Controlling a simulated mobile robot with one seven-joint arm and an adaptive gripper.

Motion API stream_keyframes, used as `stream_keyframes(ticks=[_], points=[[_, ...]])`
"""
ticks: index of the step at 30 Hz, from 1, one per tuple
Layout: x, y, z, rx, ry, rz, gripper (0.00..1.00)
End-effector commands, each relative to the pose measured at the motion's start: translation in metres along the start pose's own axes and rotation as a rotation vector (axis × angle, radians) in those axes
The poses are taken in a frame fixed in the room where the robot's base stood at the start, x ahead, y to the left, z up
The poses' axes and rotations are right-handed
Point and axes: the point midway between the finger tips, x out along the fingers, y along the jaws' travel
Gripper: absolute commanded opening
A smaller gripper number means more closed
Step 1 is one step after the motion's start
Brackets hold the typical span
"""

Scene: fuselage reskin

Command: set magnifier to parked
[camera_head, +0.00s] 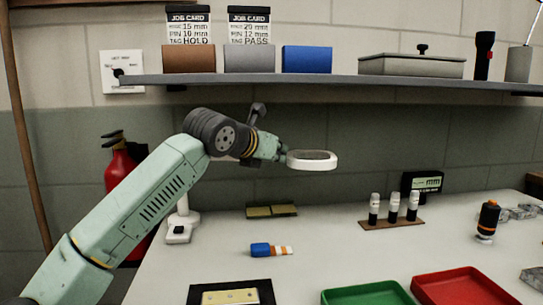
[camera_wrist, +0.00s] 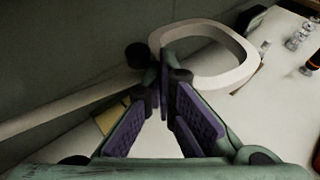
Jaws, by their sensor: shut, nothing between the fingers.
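The magnifier's white ring-shaped head (camera_head: 313,166) hangs above the bench in the head view. Its white stand base (camera_head: 180,224) sits on the bench at the left, partly behind my arm. My gripper (camera_head: 282,155) is at the left edge of the ring. In the wrist view, the ring (camera_wrist: 243,48) lies just beyond and right of my fingertips (camera_wrist: 165,78), with a dark round knob (camera_wrist: 138,54) on their left. A pale magnifier arm (camera_wrist: 60,115) runs off to the left. The purple-padded fingers come together at the tips, with nothing held. Whether they touch the ring cannot be told.
A shelf (camera_head: 330,80) runs above the arm. The bench holds a blue marker (camera_head: 261,249), a vial rack (camera_head: 391,224), a green tray (camera_head: 368,295), a red tray (camera_head: 460,287) and an orange-black bottle (camera_head: 487,220). A fire extinguisher (camera_head: 119,165) stands left.

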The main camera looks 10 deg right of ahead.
Motion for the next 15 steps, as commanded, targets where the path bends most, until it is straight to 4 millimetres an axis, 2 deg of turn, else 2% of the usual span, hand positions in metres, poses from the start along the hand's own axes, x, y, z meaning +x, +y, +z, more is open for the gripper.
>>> stream_keyframes(ticks=[6, 15], points=[[0.015, 0.006, 0.006, 0.000, 0.000, -0.002, 0.00], [0.020, 0.008, 0.007, 0.000, 0.001, -0.003, 0.00]])
